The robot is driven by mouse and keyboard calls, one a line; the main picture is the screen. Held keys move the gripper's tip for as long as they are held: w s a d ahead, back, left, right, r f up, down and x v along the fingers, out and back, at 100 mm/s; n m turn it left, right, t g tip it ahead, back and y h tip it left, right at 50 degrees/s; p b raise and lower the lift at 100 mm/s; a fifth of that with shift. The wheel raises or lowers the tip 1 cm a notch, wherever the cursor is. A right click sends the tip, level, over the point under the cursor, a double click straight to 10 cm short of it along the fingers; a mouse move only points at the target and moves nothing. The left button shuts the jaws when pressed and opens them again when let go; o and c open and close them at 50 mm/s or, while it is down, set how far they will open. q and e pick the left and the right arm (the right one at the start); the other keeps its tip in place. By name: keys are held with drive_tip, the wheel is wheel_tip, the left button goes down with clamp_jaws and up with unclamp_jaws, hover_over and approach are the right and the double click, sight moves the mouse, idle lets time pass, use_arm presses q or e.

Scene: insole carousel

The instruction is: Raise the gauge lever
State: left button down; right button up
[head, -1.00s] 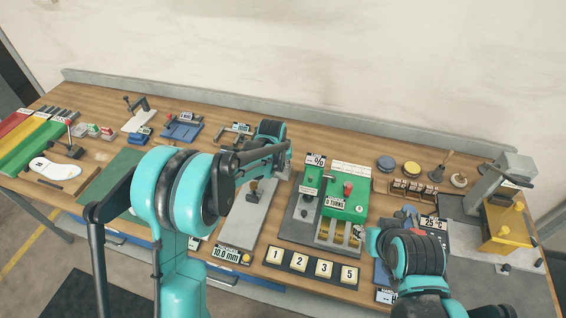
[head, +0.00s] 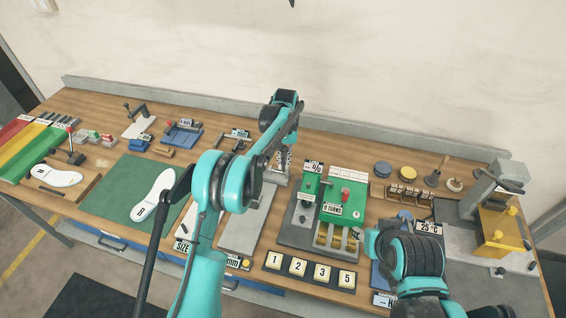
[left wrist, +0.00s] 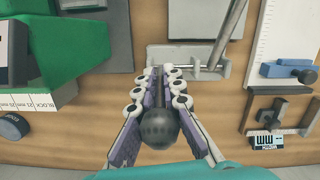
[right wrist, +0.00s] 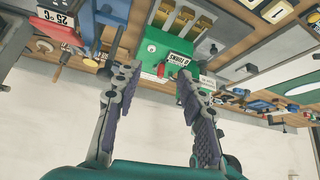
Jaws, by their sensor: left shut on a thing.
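My left gripper (left wrist: 168,80) is shut on a dark round knob (left wrist: 159,128), seen between its fingers in the left wrist view. I take it for the gauge lever's knob. A thin grey rod (left wrist: 229,35) and a grey bracket (left wrist: 188,58) lie just beyond the fingertips. In the head view my left forearm hides the fingers and the knob. The long grey gauge plate (head: 240,228) shows beside the forearm, with a partly hidden mm readout (head: 232,262) at its near end. My right gripper (right wrist: 157,75) is open and empty.
A green counter box (head: 343,205) stands right of the gauge, with numbered buttons (head: 311,270) in front. A green mat (head: 115,190) with a white insole (head: 153,196) lies to the left. A yellow press (head: 500,230) stands at the far right.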

use_arm(q)
drive_tip(key=shift+w+g, duration=0.25)
drive_tip(key=shift+g, duration=0.25)
drive_tip(key=c, duration=1.6)
unclamp_jaws()
drive_tip(key=shift+c, duration=0.2)
drive_tip(key=shift+r, duration=0.1)
drive_tip(key=v, duration=0.7)
drive_tip(key=shift+w+d+r, duration=0.1)
drive_tip(key=shift+r, duration=0.1)
